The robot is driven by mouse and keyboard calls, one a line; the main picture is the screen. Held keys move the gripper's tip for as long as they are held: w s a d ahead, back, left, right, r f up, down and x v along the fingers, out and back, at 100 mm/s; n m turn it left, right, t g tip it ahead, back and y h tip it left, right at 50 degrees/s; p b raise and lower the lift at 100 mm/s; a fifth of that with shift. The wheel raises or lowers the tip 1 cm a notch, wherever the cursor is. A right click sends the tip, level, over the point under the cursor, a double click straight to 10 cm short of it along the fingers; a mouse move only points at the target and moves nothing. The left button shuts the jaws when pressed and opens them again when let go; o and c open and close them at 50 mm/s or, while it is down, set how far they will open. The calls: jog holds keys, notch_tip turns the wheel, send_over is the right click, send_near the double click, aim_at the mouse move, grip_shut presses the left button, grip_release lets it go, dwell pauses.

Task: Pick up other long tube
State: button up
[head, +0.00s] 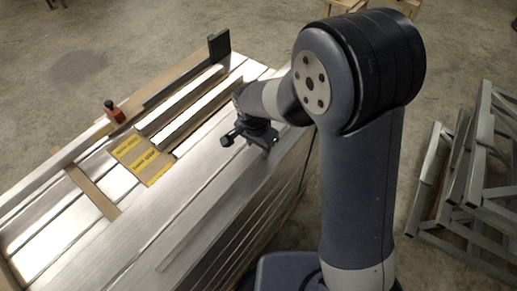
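A long, pale metal tube (62,160) lies along the far left side of the stack of aluminium panels. Its upper end runs towards a dark upright bracket (219,46). A second long, thin strip, possibly another tube (205,222), lies near the stack's right edge; I cannot tell whether it is separate from the panel. My gripper (250,141) is over the right part of the stack, near this strip's upper end. Its two dark fingers are spread apart, and I see nothing held between them. The arm's wrist hides part of the stack behind it.
A yellow label sheet (145,158) and a wooden strip (92,191) lie on the stack. A small orange-red block (114,111) sits by the left tube. Metal frames (470,185) stand on the floor at right. Concrete floor is free at upper left.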

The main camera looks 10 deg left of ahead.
grip_shut()
jog(key=shift+r, duration=0.1)
dwell(0.4)
